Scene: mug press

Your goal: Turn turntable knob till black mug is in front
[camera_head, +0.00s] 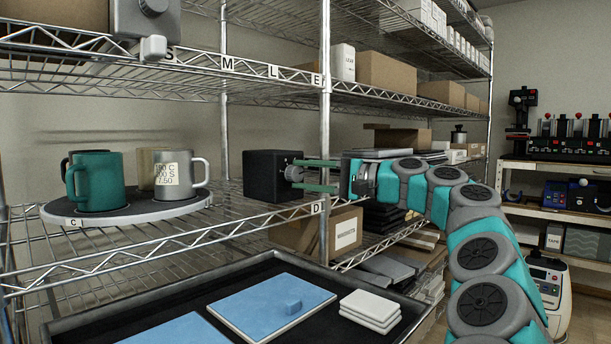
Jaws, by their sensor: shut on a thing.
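The turntable (128,217) is a round grey disc with a dark top on the wire shelf at the left. A teal mug (99,183) stands at its front left. The black mug (69,160) is at the back left, mostly hidden behind the teal mug. A cream mug (147,168) is partly hidden at the back. The knob (294,173) sits on the right face of a black box (266,178). My gripper (306,175) reaches in from the right, its greenish fingers closed on the knob.
A shelf post (325,130) stands close to my gripper. Below the shelf is a dark tray (70,326) with blue pads (272,306) and stacked white tiles (370,310). A cardboard box (346,232) sits under the gripper. Boxes and dark flat items crowd the right side.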

